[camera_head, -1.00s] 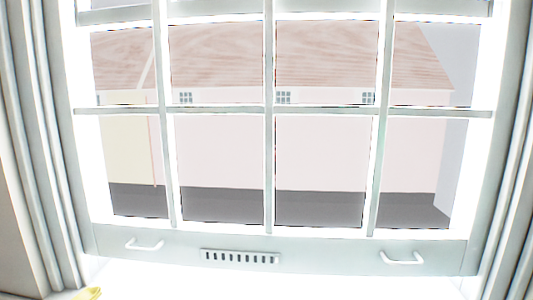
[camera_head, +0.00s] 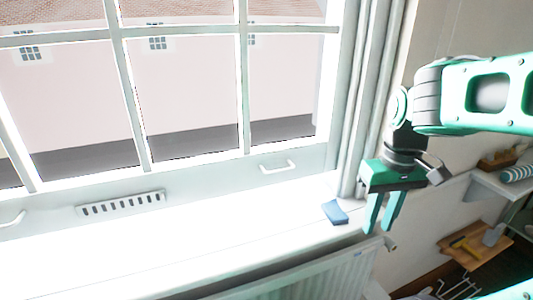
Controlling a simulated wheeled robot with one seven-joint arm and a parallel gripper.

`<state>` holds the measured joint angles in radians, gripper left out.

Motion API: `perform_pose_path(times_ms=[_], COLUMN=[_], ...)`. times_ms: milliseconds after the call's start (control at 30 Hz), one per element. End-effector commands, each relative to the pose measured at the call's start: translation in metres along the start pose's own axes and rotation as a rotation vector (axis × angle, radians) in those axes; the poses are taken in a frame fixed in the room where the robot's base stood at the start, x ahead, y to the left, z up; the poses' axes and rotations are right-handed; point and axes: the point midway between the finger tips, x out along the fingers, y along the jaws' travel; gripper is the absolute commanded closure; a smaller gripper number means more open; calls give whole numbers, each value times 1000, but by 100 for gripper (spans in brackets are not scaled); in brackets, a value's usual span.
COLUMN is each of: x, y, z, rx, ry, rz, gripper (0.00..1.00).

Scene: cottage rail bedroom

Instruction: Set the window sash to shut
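The window sash (camera_head: 220,171) is a pale frame with several panes, filling the left and middle of the head view. Its bottom rail carries a slotted vent (camera_head: 121,203), a white right handle (camera_head: 278,167) and a left handle (camera_head: 12,220) at the picture's edge. Bright light hides how the rail meets the sill (camera_head: 215,238), so I cannot tell whether there is a gap. My gripper (camera_head: 380,229) is to the right of the sash, pointing down near the sill's right end. Its two green fingers are apart with nothing between them. It does not touch the sash.
A blue block (camera_head: 335,212) lies on the sill just left of my gripper. A white radiator (camera_head: 318,277) is below the sill. At right are a shelf (camera_head: 505,172) with a striped roll and a lower wooden board (camera_head: 476,247) with items on it.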

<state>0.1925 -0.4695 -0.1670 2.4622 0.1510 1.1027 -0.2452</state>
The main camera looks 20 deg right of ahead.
Motion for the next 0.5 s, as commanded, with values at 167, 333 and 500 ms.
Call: perform_pose_path(times_ms=[167, 333, 500], x=[-52, -100, -140], y=[-40, -91, -142], z=[-63, -110, -140], rx=[-522, -1037, -1490], ry=[44, 81, 111], rz=[16, 38, 65], gripper=[74, 74, 74])
